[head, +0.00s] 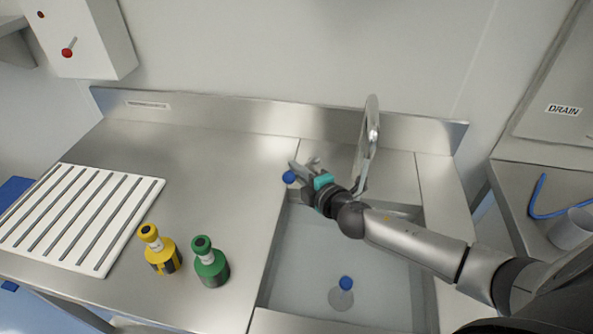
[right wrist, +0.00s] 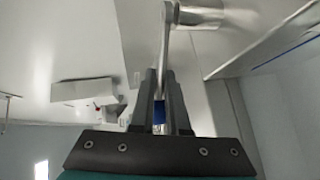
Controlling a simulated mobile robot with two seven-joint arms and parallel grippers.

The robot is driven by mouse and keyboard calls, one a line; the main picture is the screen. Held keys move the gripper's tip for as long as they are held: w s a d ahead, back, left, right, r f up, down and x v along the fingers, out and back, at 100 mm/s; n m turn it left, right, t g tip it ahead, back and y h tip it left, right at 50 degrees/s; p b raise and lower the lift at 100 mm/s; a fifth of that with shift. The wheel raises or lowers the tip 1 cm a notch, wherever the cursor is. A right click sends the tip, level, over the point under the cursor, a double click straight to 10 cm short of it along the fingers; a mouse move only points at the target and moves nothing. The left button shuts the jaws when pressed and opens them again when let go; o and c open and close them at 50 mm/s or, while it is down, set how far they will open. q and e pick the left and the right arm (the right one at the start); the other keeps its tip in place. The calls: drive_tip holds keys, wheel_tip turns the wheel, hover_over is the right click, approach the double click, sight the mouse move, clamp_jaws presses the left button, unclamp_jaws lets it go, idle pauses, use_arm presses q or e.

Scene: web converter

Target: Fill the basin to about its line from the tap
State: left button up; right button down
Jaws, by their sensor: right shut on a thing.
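The basin (head: 300,285) is sunk into the steel counter. Its inside looks pale and smooth; I cannot make out its line or the water level. The silver tap (head: 371,130) rises at its back edge, and no stream shows from it. My right gripper (head: 298,176) is over the basin's back left corner. A blue knob (head: 289,177) shows at its fingertips. In the right wrist view the fingers (right wrist: 162,100) are shut around a thin metal tap lever (right wrist: 166,45) with a blue part (right wrist: 159,114) between them. My left gripper is not in view.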

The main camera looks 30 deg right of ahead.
drive_tip(key=shift+s+d+n+g+y+b, duration=0.45)
drive_tip(key=shift+n+y+b, duration=0.45)
drive_tip(key=shift+y, duration=0.25)
drive_tip(key=shift+s+d+n+g+y+b, duration=0.4)
drive_tip(key=shift+n+y+b, duration=0.45)
drive_tip(key=shift+y, duration=0.25)
drive_tip(key=shift+s+d+n+g+y+b, duration=0.35)
drive_tip(key=shift+s+n+y+b, duration=0.15)
drive_tip(key=shift+n+y+b, duration=0.55)
drive_tip(key=c, duration=0.9)
unclamp_jaws()
drive_tip(key=shift+s+p, duration=0.15)
drive_tip(key=shift+p, duration=0.15)
drive_tip(key=p+v, duration=0.3)
drive_tip(key=v, duration=1.2)
drive_tip(key=shift+d, duration=0.15)
